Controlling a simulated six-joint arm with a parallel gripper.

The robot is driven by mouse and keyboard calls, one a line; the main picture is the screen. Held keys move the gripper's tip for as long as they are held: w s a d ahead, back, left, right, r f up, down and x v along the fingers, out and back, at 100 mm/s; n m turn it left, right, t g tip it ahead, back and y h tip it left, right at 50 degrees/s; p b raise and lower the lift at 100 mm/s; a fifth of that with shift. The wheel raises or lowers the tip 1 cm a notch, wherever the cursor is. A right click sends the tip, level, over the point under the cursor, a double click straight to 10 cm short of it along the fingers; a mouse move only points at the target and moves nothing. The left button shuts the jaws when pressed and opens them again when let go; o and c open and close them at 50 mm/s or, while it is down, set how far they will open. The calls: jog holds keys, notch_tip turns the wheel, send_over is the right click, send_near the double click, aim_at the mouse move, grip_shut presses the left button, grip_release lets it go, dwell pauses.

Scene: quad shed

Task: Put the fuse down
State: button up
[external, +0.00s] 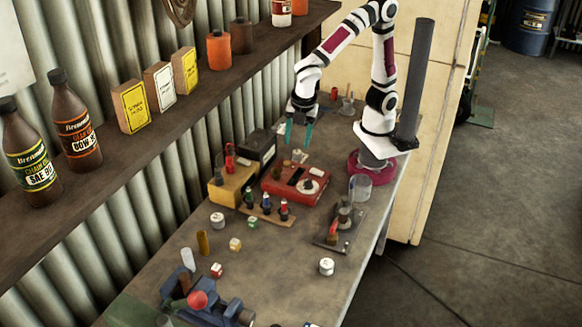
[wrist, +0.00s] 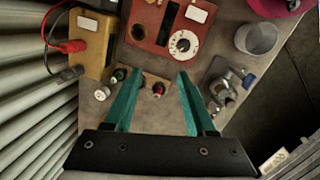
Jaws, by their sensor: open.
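My gripper (external: 299,134) hangs above the back of the bench, behind the red box in the picture, with its two teal fingers apart. In the wrist view the open fingers (wrist: 157,75) have nothing between them. I cannot tell for certain which small part is the fuse. The red box (external: 320,194) has a dial and pale patches on top; in the wrist view its face (wrist: 150,48) also shows a dark slot and a round dark hole. A wooden strip (external: 273,219) with several small coloured posts lies beside it.
A yellow box (external: 229,189) with red leads and a black box (external: 257,146) stand left of the red box. A clear cup (external: 360,187) and a metal plate with fittings (external: 333,240) are at right. Small loose parts and a blue vise (external: 222,309) occupy the front.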

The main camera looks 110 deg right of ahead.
jog(key=s+d+m+y, duration=0.1)
jog(key=s+m+y, duration=0.2)
jog(key=s+m, duration=1.4)
jog(key=shift+d+r+g+y, duration=0.15)
jog(key=shift+r+g+y, duration=0.15)
jog(key=shift+r+g, duration=0.1)
dwell(0.7)
